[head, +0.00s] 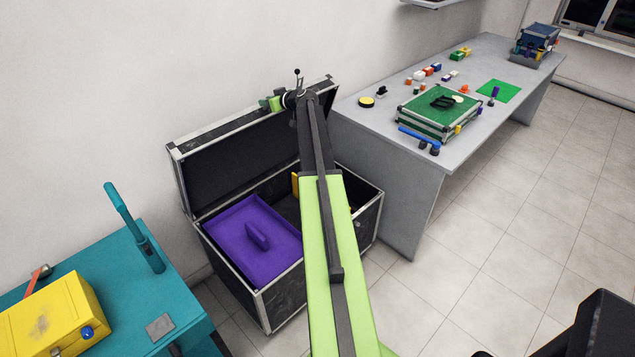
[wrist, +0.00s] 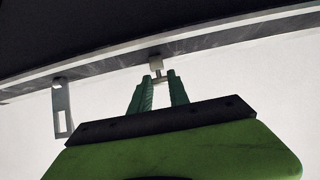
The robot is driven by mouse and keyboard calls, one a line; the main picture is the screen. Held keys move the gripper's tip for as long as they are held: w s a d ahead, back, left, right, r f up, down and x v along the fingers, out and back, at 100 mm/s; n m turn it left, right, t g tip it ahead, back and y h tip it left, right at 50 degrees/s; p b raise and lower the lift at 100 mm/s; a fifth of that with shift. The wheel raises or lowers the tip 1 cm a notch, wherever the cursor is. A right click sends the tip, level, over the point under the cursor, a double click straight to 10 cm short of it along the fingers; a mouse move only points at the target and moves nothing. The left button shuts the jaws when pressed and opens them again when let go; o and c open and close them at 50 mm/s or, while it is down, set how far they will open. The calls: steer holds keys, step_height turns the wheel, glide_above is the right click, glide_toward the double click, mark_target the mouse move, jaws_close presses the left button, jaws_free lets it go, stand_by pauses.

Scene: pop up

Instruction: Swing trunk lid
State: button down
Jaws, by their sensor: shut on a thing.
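The black trunk (head: 285,299) with metal edges stands on the floor between two tables. Its lid (head: 215,164) is raised, tilted up near the wall. My arm reaches over the trunk to the lid's upper edge. In the wrist view my gripper (wrist: 159,84) has its green fingers shut on a small pale tab (wrist: 156,63) at the rim of the lid (wrist: 205,38). A metal hasp (wrist: 62,108) hangs from the rim to the left. In the head view my arm hides part of the lid and the trunk's inside, and the fingertips are unclear.
A purple tray (head: 232,236) with a handle sits inside the trunk. A teal table (head: 120,288) with a yellow box (head: 45,322) is at left. A grey table (head: 372,128) with a green-topped case (head: 432,124) is at right. Open tiled floor lies to the right.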

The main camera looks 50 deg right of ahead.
steer(key=s+f+b, duration=0.5)
steer(key=s, duration=0.8)
steer(key=shift+s+a+f, duration=0.2)
steer(key=shift+s+a, duration=0.1)
steer(key=shift+a, duration=0.1)
steer(key=s+f+b, duration=0.9)
steer(key=s, duration=0.3)
steer(key=shift+a+f, duration=0.25)
steer(key=shift+a, duration=0.2)
stand_by(0.6)
steer(key=shift+s, duration=0.1)
steer(key=shift+b, duration=0.3)
